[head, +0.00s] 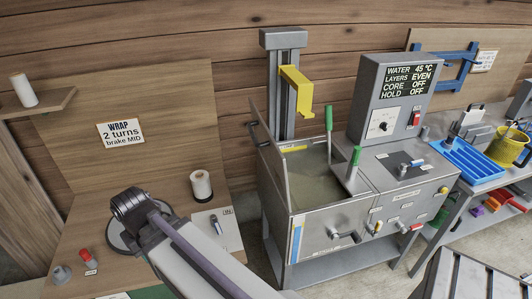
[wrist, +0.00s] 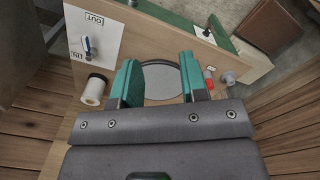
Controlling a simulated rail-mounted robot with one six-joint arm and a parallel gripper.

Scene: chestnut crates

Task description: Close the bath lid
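The bath (head: 325,218) is a grey metal tank in the middle of the head view, holding murky greenish liquid. Its lid (head: 268,160) stands open, upright along the bath's left side, with a dark handle (head: 256,134) on its outer left face. Two green-handled tools (head: 329,118) stick up from the bath. My gripper (wrist: 160,88) shows in the wrist view with its two teal fingers apart and nothing between them. It is over the wooden bench, above a grey disc (wrist: 162,82), well left of the bath. The fingers cannot be made out in the head view.
A column with a yellow arm (head: 296,82) rises behind the bath. A control box (head: 396,100) stands at its right rear. A blue tray (head: 468,163) is further right.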

